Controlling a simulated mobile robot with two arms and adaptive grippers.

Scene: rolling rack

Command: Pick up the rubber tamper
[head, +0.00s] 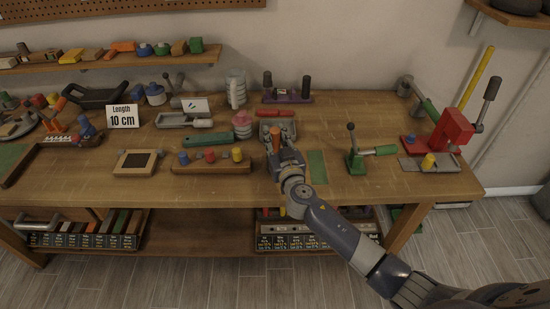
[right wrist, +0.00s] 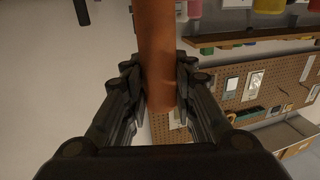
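In the right wrist view the cylinder (right wrist: 157,50) runs between the two fingers of the right gripper (right wrist: 160,85). Both finger pads press against its sides, so the gripper looks shut on it. The cylinder's far end is outside the wrist view, and the gripper hides part of it in the head view. My left gripper is not in view.
The wooden workbench (head: 270,185) holds a peg block (head: 212,168), a green mat (head: 317,167) and a small framed board (head: 136,162) near its front. A green lever press (head: 355,160) and a red press (head: 453,130) stand to the right. A wall shelf (head: 110,62) is at the back left.

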